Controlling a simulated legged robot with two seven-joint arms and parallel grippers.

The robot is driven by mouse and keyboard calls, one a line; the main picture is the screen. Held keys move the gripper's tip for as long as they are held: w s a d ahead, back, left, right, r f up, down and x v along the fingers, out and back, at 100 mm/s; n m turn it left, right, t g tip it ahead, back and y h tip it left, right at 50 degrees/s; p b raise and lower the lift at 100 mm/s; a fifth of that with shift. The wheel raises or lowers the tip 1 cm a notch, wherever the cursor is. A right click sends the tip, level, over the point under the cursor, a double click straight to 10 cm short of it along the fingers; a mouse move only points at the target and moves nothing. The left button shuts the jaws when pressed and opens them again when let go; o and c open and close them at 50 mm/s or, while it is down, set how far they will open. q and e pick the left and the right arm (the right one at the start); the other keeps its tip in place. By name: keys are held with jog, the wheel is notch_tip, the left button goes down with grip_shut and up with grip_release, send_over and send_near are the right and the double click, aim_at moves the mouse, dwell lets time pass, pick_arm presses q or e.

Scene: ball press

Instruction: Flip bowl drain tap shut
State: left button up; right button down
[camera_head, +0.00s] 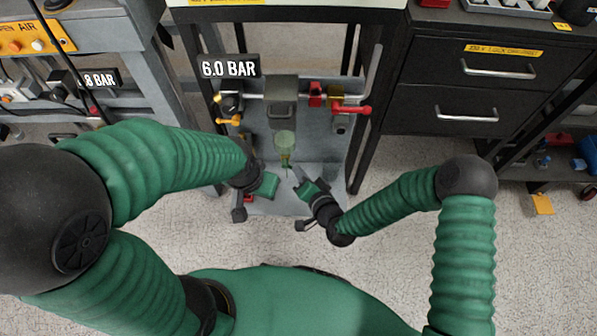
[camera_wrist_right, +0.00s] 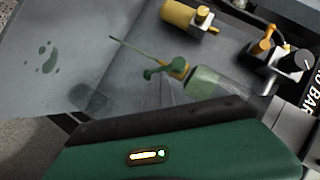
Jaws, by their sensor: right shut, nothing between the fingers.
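The clear bowl (camera_head: 285,142) with green-tinted liquid hangs below the grey block at the middle of the bench panel. In the right wrist view the bowl (camera_wrist_right: 210,82) lies sideways in the picture. A yellow drain fitting and a dark green tap (camera_wrist_right: 165,68) sit at its end. A thin green line like a stream (camera_wrist_right: 128,46) runs from the tap. My right gripper (camera_head: 299,175) is shut and empty, just below and right of the tap, apart from it. My left gripper (camera_head: 270,184) is lower left of the bowl; its fingers are unclear.
Green spots (camera_wrist_right: 47,60) mark the grey plate. A red lever (camera_head: 350,109) is right of the bowl, and a yellow lever (camera_head: 229,121) left. A 6.0 BAR sign (camera_head: 229,67) stands at upper left. Black drawers (camera_head: 470,90) stand at the right.

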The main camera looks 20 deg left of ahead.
jog(key=f+m+y+b, duration=0.1)
jog(key=b, duration=0.1)
jog(key=f+m+y+b, duration=0.1)
jog(key=m+b, duration=0.1)
jog(key=a+f+m+t+y+b, duration=0.1)
jog(key=m+y+b, duration=0.1)
jog(key=shift+s+b, duration=0.15)
jog(key=shift+b, duration=0.15)
jog(key=shift+s+f, duration=0.1)
jog(key=shift+f, duration=0.15)
dwell(0.4)
